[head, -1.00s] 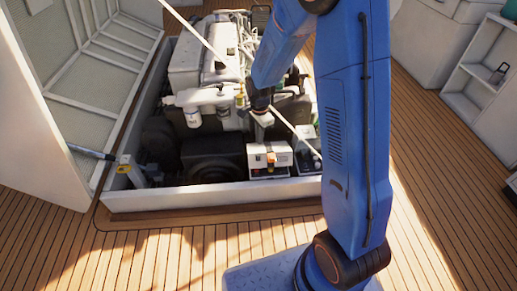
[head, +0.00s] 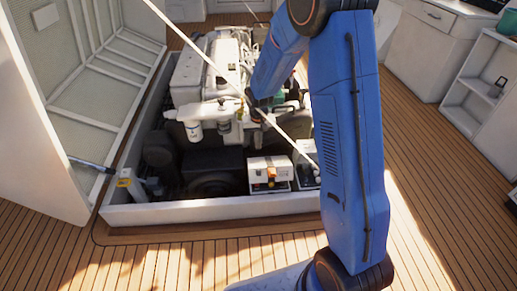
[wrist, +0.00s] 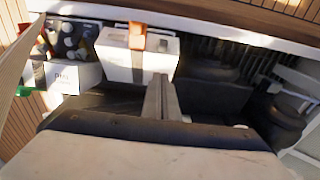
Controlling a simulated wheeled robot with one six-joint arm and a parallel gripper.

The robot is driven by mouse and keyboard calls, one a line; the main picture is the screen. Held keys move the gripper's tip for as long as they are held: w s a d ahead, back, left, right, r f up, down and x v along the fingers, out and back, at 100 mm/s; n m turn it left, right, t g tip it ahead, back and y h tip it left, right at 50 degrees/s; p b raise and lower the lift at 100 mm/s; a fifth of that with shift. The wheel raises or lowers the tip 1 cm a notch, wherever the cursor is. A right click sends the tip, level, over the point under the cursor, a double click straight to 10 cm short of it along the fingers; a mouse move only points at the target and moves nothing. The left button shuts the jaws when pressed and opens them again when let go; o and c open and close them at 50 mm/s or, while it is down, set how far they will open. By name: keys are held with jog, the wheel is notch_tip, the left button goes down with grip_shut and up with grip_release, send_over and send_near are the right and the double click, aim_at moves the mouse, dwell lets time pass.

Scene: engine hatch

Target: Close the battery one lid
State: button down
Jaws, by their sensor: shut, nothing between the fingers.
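A white battery box (head: 268,163) with an orange latch stands at the front of the hatch. It shows in the wrist view (wrist: 127,62) with its white lid apparently down and its orange latch (wrist: 137,36) at the far edge. A second white box (wrist: 62,76), at its left in the wrist view, shows dark, white and red items in its top. It is partly hidden by my arm in the head view (head: 305,158). Which box is battery one is not readable. My gripper (wrist: 162,90) is shut and empty, over the engine bay near the latched box. Contact cannot be judged.
A white engine (head: 212,75) fills the back of the bay. The raised hatch cover (head: 95,95) stands at the left. A thin pale pole (head: 205,55) crosses above the engine and boxes. The white coaming (head: 210,209) rims the front.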

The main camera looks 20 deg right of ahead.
send_over(259, 169)
jog(key=f, duration=1)
jog(key=shift+w+f, duration=0.2)
jog(key=shift+s+a+f, duration=0.1)
jog(key=shift+s+f, duration=0.2)
jog(key=shift+f, duration=0.3)
